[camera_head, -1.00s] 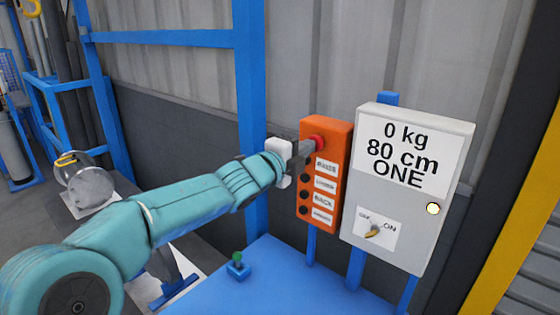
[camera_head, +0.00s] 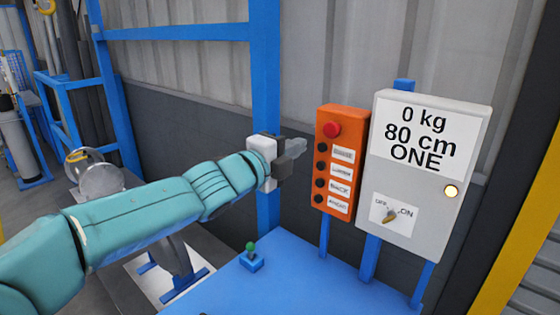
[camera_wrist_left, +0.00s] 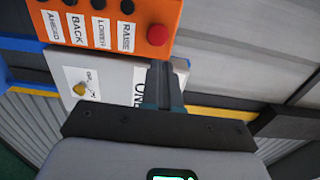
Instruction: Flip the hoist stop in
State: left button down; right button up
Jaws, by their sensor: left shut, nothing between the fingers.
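The orange control box (camera_head: 341,160) stands on a blue post, with a round red button (camera_head: 332,130) at its top and several dark buttons below beside white labels. The red button also shows in the left wrist view (camera_wrist_left: 157,35). My left gripper (camera_head: 299,146) is shut and empty, to the left of the orange box and apart from the red button. Its closed fingers (camera_wrist_left: 163,84) show in the left wrist view, below the button there. My right gripper is in neither view.
A grey box (camera_head: 425,170) right of the orange one reads "0 kg 80 cm ONE". It has a rotary OFF/ON switch (camera_head: 390,216) and a lit lamp (camera_head: 451,191). A green-topped joystick (camera_head: 250,252) stands on the blue table (camera_head: 300,285). A blue upright (camera_head: 267,75) rises behind my gripper.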

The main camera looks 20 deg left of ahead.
pick_arm(q)
jog(key=shift+v, duration=1.6)
